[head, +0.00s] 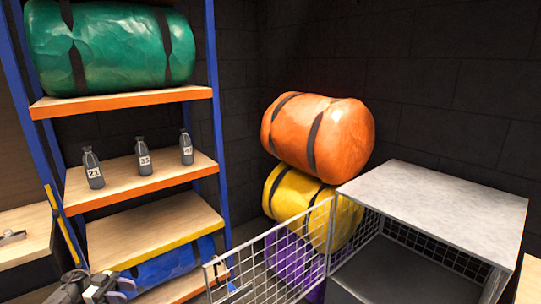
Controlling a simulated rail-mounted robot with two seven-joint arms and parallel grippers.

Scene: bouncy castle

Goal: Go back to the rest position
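My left gripper (122,289) shows at the bottom left edge of the head view, in front of the lower part of the shelf rack. It is small and partly cut off, so I cannot tell whether its fingers are apart. I see nothing held in it. My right gripper is not in view. Three grey numbered bottles, a left one (93,169), a middle one (144,157) and a right one (187,148), stand upright on the middle shelf (130,183).
The rack has blue posts (216,110). A green roll (120,50) lies on its top shelf, a blue one (170,264) at the bottom. Orange (335,135), yellow (290,195) and purple (285,258) rolls are stacked behind an open mesh door (275,262) and a metal cage (440,195).

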